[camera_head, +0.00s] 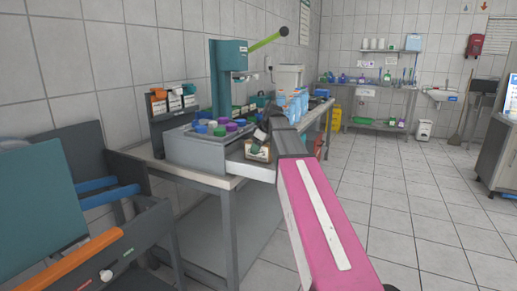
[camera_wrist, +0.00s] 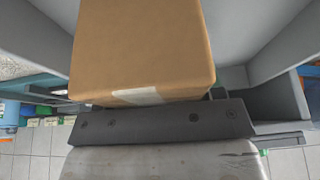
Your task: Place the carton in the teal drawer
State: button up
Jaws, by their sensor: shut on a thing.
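A brown cardboard carton (camera_wrist: 143,45) with a pale strip of tape fills the upper middle of the wrist view, close against the dark body of my gripper. In the head view, a small carton with a label (camera_head: 257,152) shows at the tip of my gripper (camera_head: 260,140). My gripper is shut on the carton; its fingertips are largely hidden. Pale grey walls (camera_wrist: 245,30) stand on both sides of the carton in the wrist view. A light tray-like part, perhaps an open drawer (camera_head: 250,172), lies under the carton. I cannot tell which drawer is teal.
A rack with a teal panel (camera_head: 40,205) and orange and blue bars stands at the left. Floor at right is clear.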

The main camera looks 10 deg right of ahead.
jog(key=o, duration=1)
jog(key=shift+f, duration=0.1)
jog(key=shift+o, duration=0.2)
jog(key=v, duration=1.2)
jog(key=shift+a, duration=0.1)
